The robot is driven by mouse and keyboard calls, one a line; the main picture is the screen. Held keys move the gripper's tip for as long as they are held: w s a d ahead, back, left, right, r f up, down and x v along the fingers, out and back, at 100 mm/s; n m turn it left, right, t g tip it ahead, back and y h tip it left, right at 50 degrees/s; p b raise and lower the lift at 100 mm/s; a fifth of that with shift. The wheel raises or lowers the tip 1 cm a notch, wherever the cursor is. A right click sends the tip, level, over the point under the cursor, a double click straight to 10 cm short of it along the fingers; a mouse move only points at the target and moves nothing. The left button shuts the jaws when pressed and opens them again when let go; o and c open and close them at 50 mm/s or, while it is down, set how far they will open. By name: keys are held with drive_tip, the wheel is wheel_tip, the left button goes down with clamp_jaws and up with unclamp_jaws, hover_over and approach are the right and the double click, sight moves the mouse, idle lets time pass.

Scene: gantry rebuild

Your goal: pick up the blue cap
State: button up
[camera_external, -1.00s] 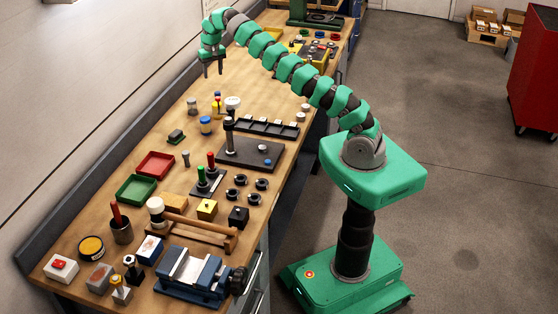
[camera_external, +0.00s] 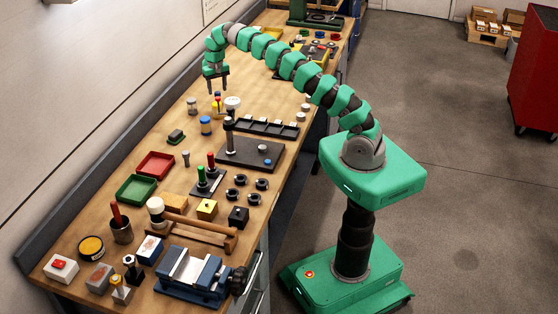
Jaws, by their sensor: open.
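A small jar with a blue cap (camera_external: 205,121) stands upright on the wooden workbench. A small blue disc (camera_external: 264,148) lies on the dark plate to its right. I cannot tell which of these, if either, is the task's cap. My gripper (camera_external: 217,89) points down over the bench, open and empty. It is farther along the bench than the jar and higher in the picture. A small yellow-and-red item (camera_external: 217,105) stands just below the fingertips in the picture.
A grey-lidded jar (camera_external: 192,105) stands left of the blue-capped jar. A black slotted tray (camera_external: 270,126) lies beyond the dark plate (camera_external: 245,155). Bare bench shows left of the jars.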

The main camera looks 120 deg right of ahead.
drive_tip(key=shift+w+a+f, duration=0.1)
drive_tip(key=shift+a+f, duration=0.05)
drive_tip(key=shift+f, duration=2.85)
drive_tip(key=shift+c, duration=0.3)
drive_tip(key=c, duration=1)
